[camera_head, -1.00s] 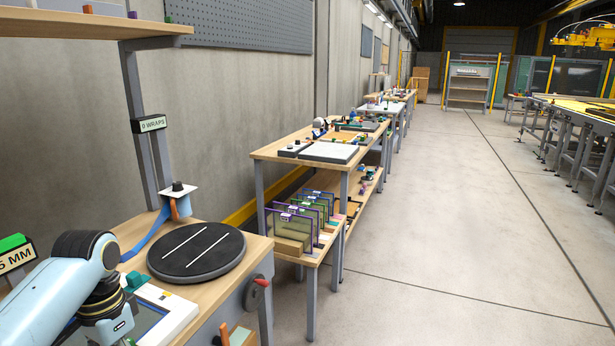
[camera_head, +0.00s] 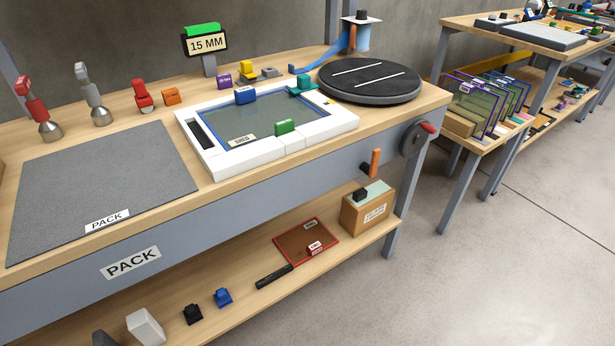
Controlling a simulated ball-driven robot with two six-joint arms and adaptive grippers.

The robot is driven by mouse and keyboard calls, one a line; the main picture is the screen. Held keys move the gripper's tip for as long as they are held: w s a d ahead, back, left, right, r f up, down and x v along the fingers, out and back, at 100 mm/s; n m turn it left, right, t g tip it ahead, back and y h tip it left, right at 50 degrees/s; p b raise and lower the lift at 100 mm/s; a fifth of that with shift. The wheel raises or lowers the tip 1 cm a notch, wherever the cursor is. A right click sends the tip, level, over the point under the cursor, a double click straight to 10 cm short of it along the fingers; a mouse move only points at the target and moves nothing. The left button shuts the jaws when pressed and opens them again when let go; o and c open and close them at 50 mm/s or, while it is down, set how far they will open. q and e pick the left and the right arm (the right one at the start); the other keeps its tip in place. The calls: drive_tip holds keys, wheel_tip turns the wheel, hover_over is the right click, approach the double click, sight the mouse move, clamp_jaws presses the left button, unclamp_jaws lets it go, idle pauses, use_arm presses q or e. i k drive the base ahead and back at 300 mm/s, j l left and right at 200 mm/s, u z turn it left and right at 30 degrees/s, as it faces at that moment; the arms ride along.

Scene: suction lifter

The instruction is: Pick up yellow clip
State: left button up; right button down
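A small yellow clip (camera_head: 247,71) stands on the wooden packing bench, behind the white frame. A purple block-like piece (camera_head: 224,81) is just to its left and a grey piece (camera_head: 269,72) just to its right. The yellow clip looks upright and nothing covers it from the front. Neither of my grippers shows in this view.
The white frame (camera_head: 232,166) carries blue, green and teal clips. A black turntable (camera_head: 370,82) is to the right, a grey mat (camera_head: 104,182) to the left. Red and orange clips and a 15 MM sign (camera_head: 207,41) stand nearby.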

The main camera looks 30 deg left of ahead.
sight(247, 70)
drive_tip(key=u, duration=1.35)
